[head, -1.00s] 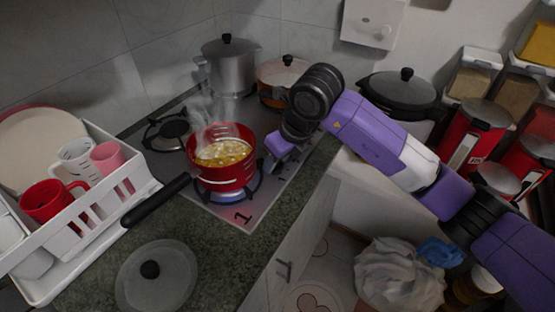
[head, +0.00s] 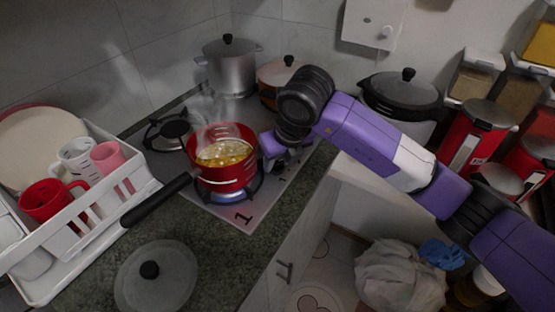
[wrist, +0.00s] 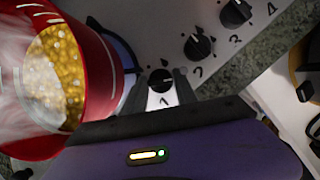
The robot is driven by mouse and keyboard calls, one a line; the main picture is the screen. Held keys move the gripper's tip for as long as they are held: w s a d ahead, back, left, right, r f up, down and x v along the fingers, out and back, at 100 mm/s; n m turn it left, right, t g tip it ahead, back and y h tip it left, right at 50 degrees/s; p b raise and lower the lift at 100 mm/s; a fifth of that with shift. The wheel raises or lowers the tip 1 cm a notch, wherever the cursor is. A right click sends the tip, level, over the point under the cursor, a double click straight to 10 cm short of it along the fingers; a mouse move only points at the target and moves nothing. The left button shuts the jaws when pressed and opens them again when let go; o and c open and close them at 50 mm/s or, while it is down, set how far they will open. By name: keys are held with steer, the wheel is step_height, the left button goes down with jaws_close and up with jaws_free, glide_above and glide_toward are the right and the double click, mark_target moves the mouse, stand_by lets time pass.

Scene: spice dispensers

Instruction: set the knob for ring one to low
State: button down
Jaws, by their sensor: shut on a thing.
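The black knob for ring one (wrist: 161,79) sits above the printed number 1 on the hob panel (wrist: 165,48). My gripper (wrist: 162,88) has a finger on each side of this knob and is shut on it. The knob's pointer is too small to read for certain. In the head view the purple gripper (head: 272,146) is just right of the red pot, and it hides the knob. The red pot (head: 222,178) with bubbling yellow food stands on ring one, and a blue flame (head: 229,197) shows below it.
The knobs for ring two (wrist: 198,47) and ring three (wrist: 235,13) are close by. The pot also fills the left of the wrist view (wrist: 95,75). Its black handle (head: 158,199) points toward the dish rack (head: 92,247). A glass lid (head: 155,280) lies on the counter.

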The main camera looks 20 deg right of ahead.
steer(key=c, duration=1)
jaws_free()
steer(key=shift+o, duration=0.2)
steer(key=shift+r, duration=0.15)
steer(key=v, duration=0.7)
steer(key=shift+s+r, duration=0.2)
steer(key=shift+r, duration=0.05)
steer(key=shift+c, duration=0.2)
